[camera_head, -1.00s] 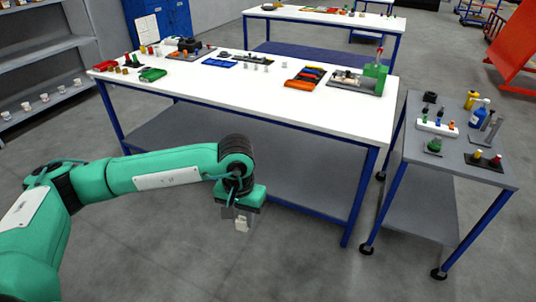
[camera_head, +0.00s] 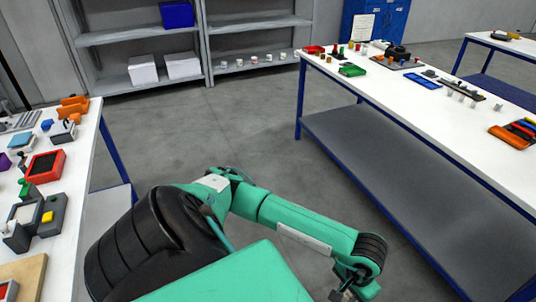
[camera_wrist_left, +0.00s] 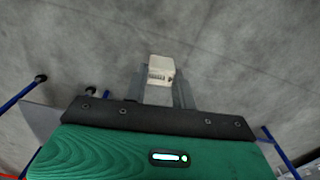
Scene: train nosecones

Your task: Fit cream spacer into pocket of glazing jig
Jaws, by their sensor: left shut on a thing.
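In the head view my left gripper (camera_head: 345,295) is at the bottom edge, partly cut off, and the spacer cannot be made out there. I cannot tell for certain which fixture is the glazing jig. A grey fixture with a yellow block (camera_head: 47,217) stands on the left table. My right gripper is not in view.
The left table (camera_head: 88,165) holds a red tray (camera_head: 45,166), a wooden board (camera_head: 25,272) and several small parts. A long white table (camera_head: 410,105) with parts stands at right. Grey shelves (camera_head: 180,80) stand behind. Open floor (camera_head: 240,135) lies between the tables.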

